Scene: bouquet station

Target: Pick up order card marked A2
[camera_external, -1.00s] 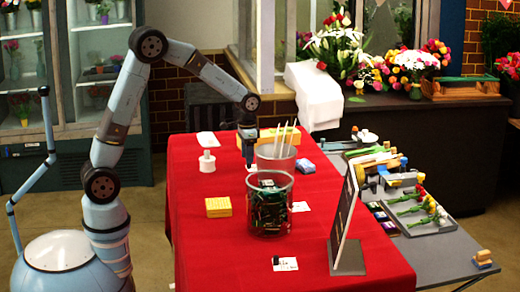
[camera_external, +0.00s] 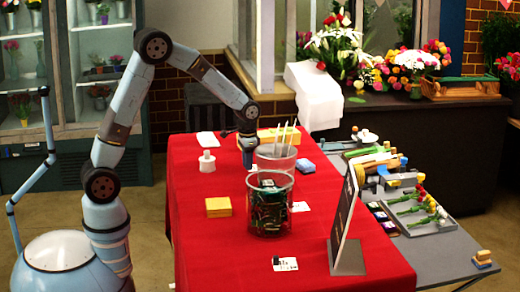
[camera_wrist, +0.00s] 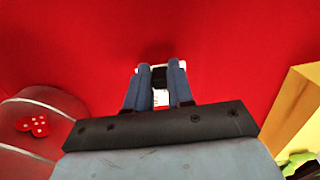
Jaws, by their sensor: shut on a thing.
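My gripper (camera_external: 247,163) points down at the far part of the red table, just left of the grey pot. In the wrist view, its blue fingers (camera_wrist: 160,80) are shut on a black piece (camera_wrist: 159,77) with white card (camera_wrist: 160,97) showing around it. The fingers hide most of this order card, and its marking cannot be read. Another white card (camera_external: 288,265) with a black piece lies near the front edge. No A2 marking is legible.
A grey pot with white sticks (camera_external: 277,160) stands close right of my gripper. A clear bin (camera_external: 270,205), yellow block (camera_external: 218,207), white stand (camera_external: 207,162) and dark upright board (camera_external: 344,222) share the table (camera_external: 210,250). A yellow box (camera_wrist: 297,110) is close in the wrist view.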

